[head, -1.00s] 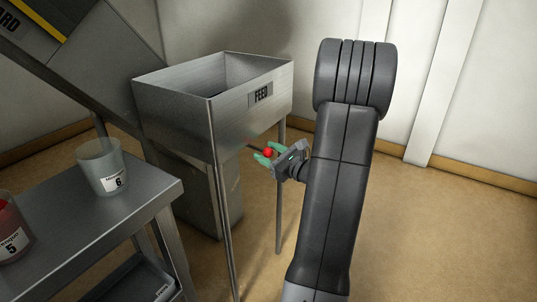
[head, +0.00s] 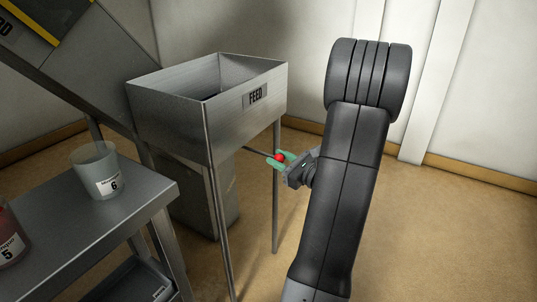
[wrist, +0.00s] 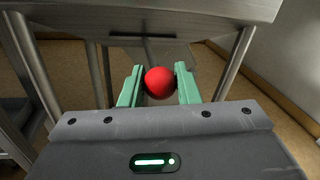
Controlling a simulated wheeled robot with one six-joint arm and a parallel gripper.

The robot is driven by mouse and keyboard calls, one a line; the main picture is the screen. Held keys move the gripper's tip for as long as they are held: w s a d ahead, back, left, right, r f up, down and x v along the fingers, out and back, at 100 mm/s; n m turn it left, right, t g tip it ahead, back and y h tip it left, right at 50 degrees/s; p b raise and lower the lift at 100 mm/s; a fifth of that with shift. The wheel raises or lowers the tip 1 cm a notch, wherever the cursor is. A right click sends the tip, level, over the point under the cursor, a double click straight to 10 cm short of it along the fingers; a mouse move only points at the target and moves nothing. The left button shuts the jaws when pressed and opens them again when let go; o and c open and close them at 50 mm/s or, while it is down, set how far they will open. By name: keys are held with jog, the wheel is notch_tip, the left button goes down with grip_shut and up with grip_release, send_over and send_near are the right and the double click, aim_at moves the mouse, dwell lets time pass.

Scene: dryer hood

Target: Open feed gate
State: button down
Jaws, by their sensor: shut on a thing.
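The metal feed hopper (head: 215,125), labelled FEED, stands on thin legs in the middle left of the head view. The feed gate's thin rod (head: 261,152) comes out below the hopper and ends in a red ball knob (head: 280,158). My gripper (head: 278,160) is shut on the knob, with its green fingers on either side. In the wrist view the red knob (wrist: 159,82) sits between the two fingers, below the hopper's edge (wrist: 150,12). A flat grey plate (wrist: 148,48) shows beyond the knob. The gate opening itself is hidden.
A metal table (head: 120,205) at the left holds a clear cup marked 6 (head: 95,170) and a red-filled cup marked 5 (head: 10,240). A hopper leg (head: 276,200) stands close to my gripper. The floor (head: 430,240) at the right is clear.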

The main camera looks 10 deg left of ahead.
jog(key=shift+s+d, duration=0.15)
jog(key=shift+d, duration=0.2)
jog(key=c, duration=1.1)
grip_release()
jog(key=shift+d, duration=0.1)
jog(key=p+v, duration=0.2)
jog(key=v, duration=1.1)
jog(key=shift+s+d+p, duration=0.2)
jog(key=shift+s+p, duration=0.05)
jog(key=shift+p, duration=0.1)
jog(key=shift+f, duration=0.1)
jog(key=b+x, duration=0.3)
jog(key=x, duration=1.1)
jog(key=shift+w+a, duration=0.15)
jog(key=shift+a, duration=0.15)
jog(key=shift+d, duration=0.1)
